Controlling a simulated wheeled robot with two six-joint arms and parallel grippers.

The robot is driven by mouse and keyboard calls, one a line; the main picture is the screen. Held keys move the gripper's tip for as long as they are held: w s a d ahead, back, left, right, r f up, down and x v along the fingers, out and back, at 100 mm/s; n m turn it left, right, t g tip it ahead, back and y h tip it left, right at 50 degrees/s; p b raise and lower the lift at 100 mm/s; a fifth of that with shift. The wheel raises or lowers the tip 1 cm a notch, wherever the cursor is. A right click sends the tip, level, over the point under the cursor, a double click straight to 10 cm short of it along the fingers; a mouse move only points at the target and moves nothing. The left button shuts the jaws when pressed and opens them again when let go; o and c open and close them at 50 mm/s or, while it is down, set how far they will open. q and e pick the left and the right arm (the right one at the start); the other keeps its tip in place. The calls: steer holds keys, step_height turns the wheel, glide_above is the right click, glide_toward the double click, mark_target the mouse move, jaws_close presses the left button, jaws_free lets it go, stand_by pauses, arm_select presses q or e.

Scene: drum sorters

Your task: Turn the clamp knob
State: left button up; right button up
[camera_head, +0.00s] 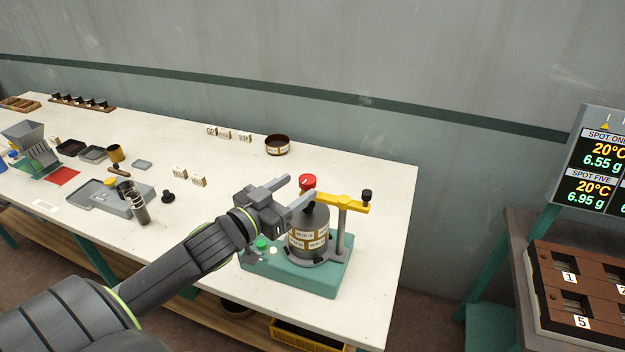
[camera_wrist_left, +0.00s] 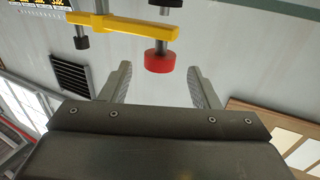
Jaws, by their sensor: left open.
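The red clamp knob (camera_head: 307,182) sits on top of a yellow clamp arm (camera_head: 340,201) above a dark labelled drum (camera_head: 309,232). The drum stands upright on a green base (camera_head: 318,278). My left gripper (camera_head: 301,190) is open near the knob, its fingers reaching toward it. In the left wrist view the red knob (camera_wrist_left: 159,60) appears between and beyond the two open fingertips (camera_wrist_left: 160,78), with the yellow arm (camera_wrist_left: 122,27) beside it. I cannot tell whether a finger touches the knob. My right gripper is not in view.
A green button (camera_head: 262,244) is on the base beside the drum. A round brown dish (camera_head: 277,145) and small labelled blocks (camera_head: 198,180) stand behind and left. A grey tray (camera_head: 118,197) lies further left. A screen (camera_head: 595,170) and a numbered brown rack (camera_head: 575,295) are at the right.

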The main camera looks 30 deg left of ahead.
mark_target(314, 176)
arm_select(q)
steer(key=shift+w+d, duration=0.15)
steer(key=shift+w, duration=0.9)
steer(key=shift+w+d, duration=0.2)
steer(key=shift+w, duration=0.8)
steer(key=shift+w+d, duration=0.15)
steer(key=shift+w, duration=0.9)
